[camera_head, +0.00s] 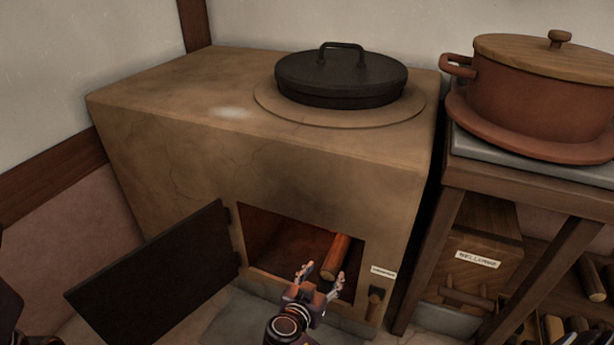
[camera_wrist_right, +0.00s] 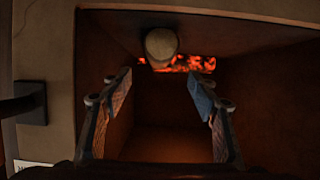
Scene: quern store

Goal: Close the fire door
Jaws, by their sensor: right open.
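The fire door (camera_head: 155,275) is a dark flat panel, swung wide open to the left of the firebox opening (camera_head: 262,237) and hinged at that opening's left edge. My right gripper (camera_head: 320,277) is at the opening, open and empty, apart from the door. In the right wrist view its two fingers (camera_wrist_right: 158,76) are spread, pointing into the firebox. A log (camera_head: 336,257) lies inside, beyond the fingers; its round end (camera_wrist_right: 161,46) shows in the wrist view, with glowing embers (camera_wrist_right: 195,63) behind it. My left gripper is not seen.
A black lidded pot (camera_head: 340,80) sits on top of the clay stove (camera_head: 180,90). To the right, a wooden stand (camera_head: 540,185) carries a terracotta pot (camera_head: 540,100); a labelled wooden box (camera_head: 485,235) is below. A small latch-like piece (camera_head: 375,298) is right of the opening.

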